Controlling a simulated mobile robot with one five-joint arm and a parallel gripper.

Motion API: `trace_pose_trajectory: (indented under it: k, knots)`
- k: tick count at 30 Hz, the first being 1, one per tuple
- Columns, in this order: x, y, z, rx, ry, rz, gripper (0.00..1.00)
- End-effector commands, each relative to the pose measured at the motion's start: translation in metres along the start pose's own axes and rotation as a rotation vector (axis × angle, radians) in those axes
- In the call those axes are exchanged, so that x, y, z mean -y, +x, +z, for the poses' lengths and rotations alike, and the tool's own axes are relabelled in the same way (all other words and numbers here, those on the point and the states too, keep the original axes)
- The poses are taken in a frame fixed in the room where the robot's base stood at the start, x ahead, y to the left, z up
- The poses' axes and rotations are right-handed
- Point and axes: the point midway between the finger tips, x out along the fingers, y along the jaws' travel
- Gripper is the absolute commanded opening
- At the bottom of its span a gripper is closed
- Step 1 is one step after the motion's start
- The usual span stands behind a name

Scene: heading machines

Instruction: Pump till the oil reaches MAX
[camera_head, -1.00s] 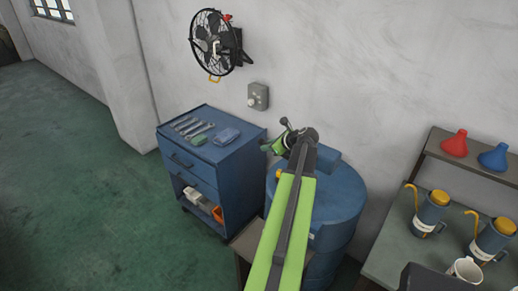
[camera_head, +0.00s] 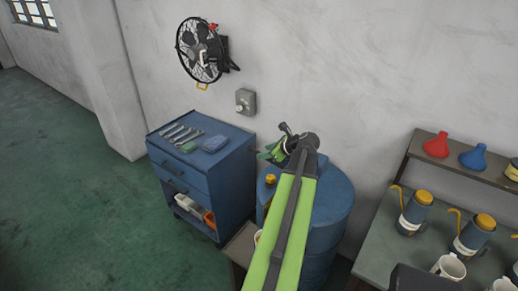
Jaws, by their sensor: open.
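A blue drum (camera_head: 333,208) stands against the wall, partly hidden behind my green arm. A small orange-yellow cap (camera_head: 270,179) shows on its top at the left. My gripper (camera_head: 268,153) is over the drum's upper left side, beside the blue cabinet, with its green fingers pointing left. It is open and I see nothing held in it. A pump handle and an oil level mark cannot be made out; my arm hides much of the drum.
A blue tool cabinet (camera_head: 212,178) with wrenches (camera_head: 180,133) on top stands left of the drum. A wall fan (camera_head: 203,50) and a grey switch box (camera_head: 245,101) hang above. Green floor at left is clear.

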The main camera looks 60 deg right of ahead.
Motion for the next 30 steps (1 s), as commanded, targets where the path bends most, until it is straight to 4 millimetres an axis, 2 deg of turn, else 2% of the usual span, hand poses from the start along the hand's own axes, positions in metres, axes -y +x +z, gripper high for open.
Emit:
trace_pose_trajectory:
  k: [1,6,9,14,26,28,29,30]
  knots:
    - [0.0,-0.023,0.008,-0.001,0.003,-0.003,0.41]
    - [0.0,-0.069,0.008,-0.001,0.002,-0.002,0.41]
    - [0.0,-0.09,0.007,-0.001,0.002,-0.002,0.41]
    - [0.0,-0.108,0.004,-0.001,0.0,-0.001,0.41]
    - [-0.003,-0.108,0.002,-0.002,-0.008,0.004,0.41]
    - [-0.015,-0.094,0.006,-0.01,-0.054,0.032,0.41]
    - [-0.025,-0.082,0.009,-0.017,-0.092,0.054,0.41]
    - [-0.043,-0.063,0.015,-0.027,-0.16,0.094,0.41]
